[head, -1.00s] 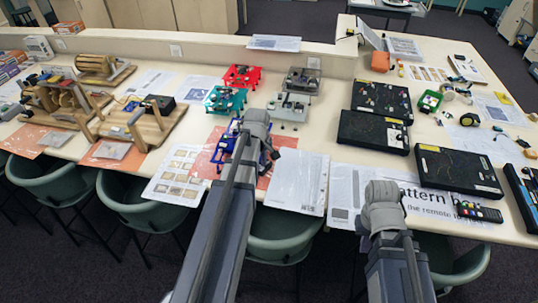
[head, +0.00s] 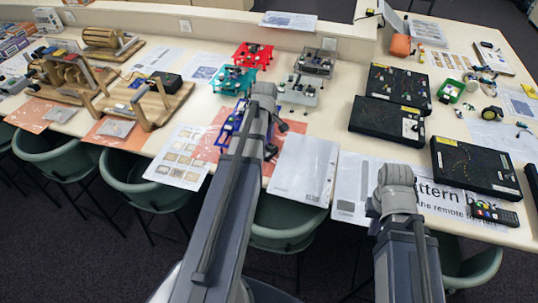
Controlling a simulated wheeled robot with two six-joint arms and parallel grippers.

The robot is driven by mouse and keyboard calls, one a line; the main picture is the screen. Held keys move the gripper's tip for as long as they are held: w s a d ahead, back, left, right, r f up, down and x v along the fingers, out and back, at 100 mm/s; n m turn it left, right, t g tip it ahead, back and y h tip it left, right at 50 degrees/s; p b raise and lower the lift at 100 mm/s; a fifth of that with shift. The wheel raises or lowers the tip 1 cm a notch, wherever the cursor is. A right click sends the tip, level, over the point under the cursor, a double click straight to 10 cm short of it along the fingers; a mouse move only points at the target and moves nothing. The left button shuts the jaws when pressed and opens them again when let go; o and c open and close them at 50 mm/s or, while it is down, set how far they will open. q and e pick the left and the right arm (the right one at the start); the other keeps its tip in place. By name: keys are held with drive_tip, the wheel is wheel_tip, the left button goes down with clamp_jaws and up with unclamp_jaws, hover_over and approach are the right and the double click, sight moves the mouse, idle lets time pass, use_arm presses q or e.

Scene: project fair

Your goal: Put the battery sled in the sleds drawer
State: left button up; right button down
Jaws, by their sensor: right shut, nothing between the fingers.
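I cannot tell which thing is the battery sled. Small frame-like devices stand on the table: a red one (head: 252,56), a teal one (head: 234,80), a light grey one (head: 299,90), a dark grey one (head: 316,62) and a blue one (head: 230,128). The blue one is partly hidden by my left arm. My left gripper (head: 273,138) is over the table just right of the blue device; its jaw opening is unclear. My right gripper (head: 394,186) is shut and empty over the front edge, mostly hidden by its wrist. No sleds drawer is recognisable.
Black cases (head: 477,166) and a remote (head: 494,214) lie on the right. Wooden machines (head: 148,98) stand on the left. Papers (head: 304,168) cover the front middle. Green chairs (head: 130,205) line the front edge. A low ledge (head: 225,22) runs along the back.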

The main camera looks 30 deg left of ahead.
sight(269, 146)
use_arm(q)
drive_tip(key=shift+w+f+b, duration=0.25)
drive_tip(key=shift+f+b, duration=1.05)
drive_tip(key=shift+b, duration=0.05)
drive_tip(key=shift+w+f+b, duration=0.2)
drive_tip(key=shift+f+b, duration=1.1)
drive_tip(key=shift+r, duration=0.1)
drive_tip(key=shift+c, duration=0.4)
clamp_jaws()
